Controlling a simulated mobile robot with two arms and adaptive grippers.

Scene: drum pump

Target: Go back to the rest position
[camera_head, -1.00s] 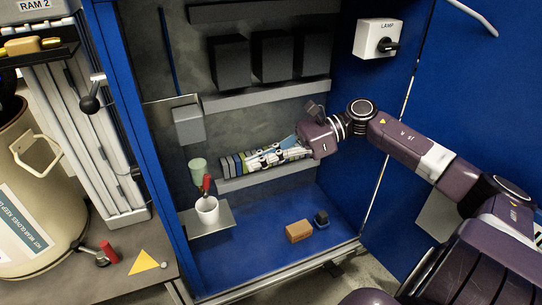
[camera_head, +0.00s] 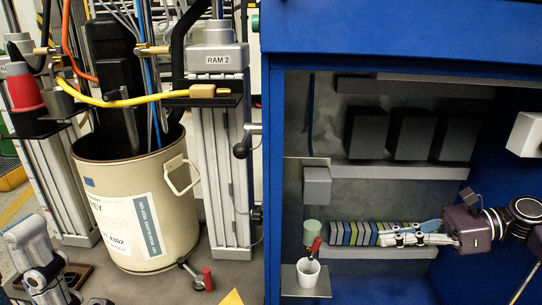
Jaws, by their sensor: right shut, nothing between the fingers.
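My right gripper (camera_head: 392,239) is inside the open blue cabinet (camera_head: 390,38), its arm coming in from the right. It is shut with nothing between its fingers. The fingers lie in front of a row of coloured terminal blocks (camera_head: 348,233) on a grey rail; I cannot tell whether they touch. The gripper partly hides the right end of the row.
A white cup (camera_head: 308,274) with a red-handled tool (camera_head: 315,246) stands on a small shelf left of the gripper. Outside the cabinet are a beige drum (camera_head: 135,220) and the RAM 2 column (camera_head: 222,165). A white switch box (camera_head: 526,134) is at right.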

